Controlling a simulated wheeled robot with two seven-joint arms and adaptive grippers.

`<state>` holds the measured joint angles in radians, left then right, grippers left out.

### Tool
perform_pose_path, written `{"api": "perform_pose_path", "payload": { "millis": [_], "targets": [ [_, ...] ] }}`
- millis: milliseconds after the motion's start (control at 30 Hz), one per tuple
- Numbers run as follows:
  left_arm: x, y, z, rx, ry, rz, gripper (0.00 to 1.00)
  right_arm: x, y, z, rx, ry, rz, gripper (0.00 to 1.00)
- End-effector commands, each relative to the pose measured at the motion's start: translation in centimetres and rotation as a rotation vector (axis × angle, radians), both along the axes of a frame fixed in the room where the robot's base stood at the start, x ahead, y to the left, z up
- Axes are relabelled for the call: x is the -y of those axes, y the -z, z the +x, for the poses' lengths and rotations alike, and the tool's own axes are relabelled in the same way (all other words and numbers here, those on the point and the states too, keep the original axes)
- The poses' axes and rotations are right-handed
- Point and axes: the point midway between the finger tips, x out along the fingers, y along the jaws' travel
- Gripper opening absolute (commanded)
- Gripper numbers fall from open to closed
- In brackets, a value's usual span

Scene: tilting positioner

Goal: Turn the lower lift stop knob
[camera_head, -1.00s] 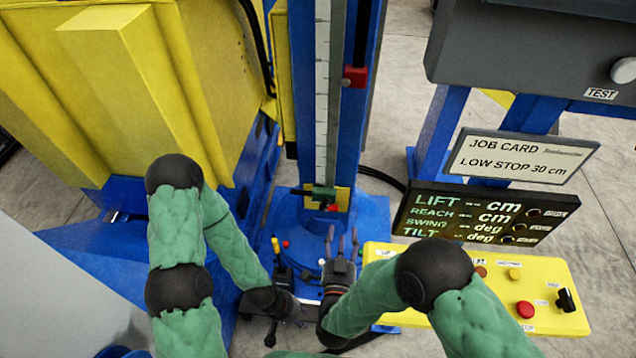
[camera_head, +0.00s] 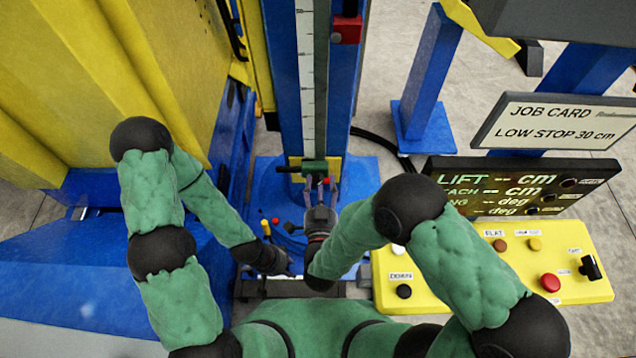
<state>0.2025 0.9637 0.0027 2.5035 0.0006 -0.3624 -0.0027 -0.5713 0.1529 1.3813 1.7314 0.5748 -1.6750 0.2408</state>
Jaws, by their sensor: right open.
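The blue lift column (camera_head: 342,100) carries a pale ruled scale. Low on it sits a dark green stop block (camera_head: 316,167), with a small red piece (camera_head: 326,181) just under it; which part is the knob is hard to tell. My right gripper (camera_head: 321,183) is open, its fingers pointing up the picture at the block's lower edge, with the red piece showing between them. I cannot tell whether they touch. My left gripper (camera_head: 282,266) is low, left of my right wrist; its fingers are too dark and small to read.
A red upper stop (camera_head: 346,29) sits higher on the column. A yellow button panel (camera_head: 465,280), a readout board (camera_head: 500,187) and a job card reading LOW STOP 30 cm (camera_head: 560,125) stand right. Small levers (camera_head: 266,228) stand near my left gripper. A yellow body (camera_head: 110,80) fills the left.

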Motion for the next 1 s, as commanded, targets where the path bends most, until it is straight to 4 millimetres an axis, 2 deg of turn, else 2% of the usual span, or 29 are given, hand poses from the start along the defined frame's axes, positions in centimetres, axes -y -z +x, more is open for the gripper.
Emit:
{"api": "perform_pose_path", "payload": {
  "millis": [33,167,400,600,800,1000],
  "targets": [
    [0.0,1.3,0.0,0.000,0.000,0.000,0.40,0.0,1.3,0.0,0.000,0.000,0.000,0.54],
    [0.0,3.6,0.0,0.001,0.000,0.000,0.40,0.0,3.6,0.0,0.000,0.000,0.000,0.54],
    [0.0,9.9,0.0,0.000,0.000,0.000,0.40,0.0,9.9,0.0,0.000,0.000,0.000,0.54],
    [0.0,13.8,0.0,0.000,0.000,0.000,0.40,0.0,13.8,0.0,0.000,0.000,0.000,0.54],
    [0.0,15.7,0.0,0.001,0.000,0.000,0.40,0.0,15.7,0.0,0.000,0.000,0.000,0.54],
    [0.0,16.2,0.0,0.001,0.000,0.000,0.40,0.0,16.0,0.5,0.000,0.001,0.002,0.54]
  ]
}}
